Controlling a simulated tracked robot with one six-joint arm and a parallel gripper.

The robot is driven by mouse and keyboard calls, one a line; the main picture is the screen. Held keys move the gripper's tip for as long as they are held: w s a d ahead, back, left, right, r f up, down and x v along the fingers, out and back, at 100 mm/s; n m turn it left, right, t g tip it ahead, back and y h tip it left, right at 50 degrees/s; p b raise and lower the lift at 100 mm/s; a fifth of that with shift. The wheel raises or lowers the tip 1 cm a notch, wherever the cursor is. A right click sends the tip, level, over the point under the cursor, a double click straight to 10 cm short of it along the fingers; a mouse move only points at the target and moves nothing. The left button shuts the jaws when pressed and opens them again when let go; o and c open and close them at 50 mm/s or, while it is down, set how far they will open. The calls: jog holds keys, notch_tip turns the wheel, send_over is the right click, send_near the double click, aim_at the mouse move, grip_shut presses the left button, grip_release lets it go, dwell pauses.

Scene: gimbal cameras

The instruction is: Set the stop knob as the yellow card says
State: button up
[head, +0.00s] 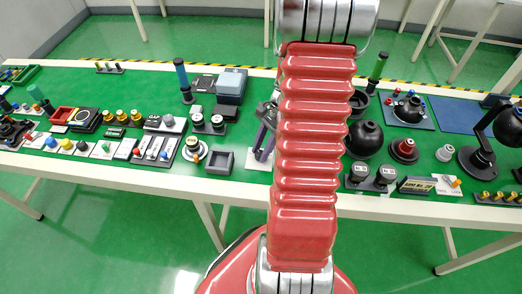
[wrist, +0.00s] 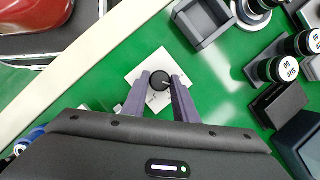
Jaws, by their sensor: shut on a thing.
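The stop knob (wrist: 157,79) is a small round black knob with a pale pointer mark, on a white plate (wrist: 133,77) with dark marks too small to read. My gripper (wrist: 161,82) has one purple-grey finger on each side of the knob and is shut on it. In the head view my gripper (head: 265,140) is partly hidden behind my red arm, and the knob cannot be made out there. A dark plate with yellowish lettering (head: 417,186) stands at the right; I cannot tell whether it is the card, and its text is unreadable.
A grey open tray (wrist: 203,25) lies close beside the knob plate. Black cylinders with white tops (wrist: 267,70) stand to the right. The table's pale front edge (wrist: 85,62) is near. Many small devices crowd the green table (head: 130,165) on both sides.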

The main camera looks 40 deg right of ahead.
jog(key=n+g, duration=0.2)
jog(key=n, duration=0.3)
jog(key=shift+f, duration=0.1)
jog(key=shift+n, duration=0.4)
jog(key=o, duration=1.1)
jog(key=shift+c, duration=0.2)
jog(key=shift+w, duration=0.1)
jog(key=shift+w+d+r, duration=0.15)
jog(key=shift+d+r, duration=0.05)
jog(key=shift+r, duration=0.4)
jog(key=v, duration=1.2)
jog(key=shift+r, duration=0.3)
jog(key=shift+w, duration=0.15)
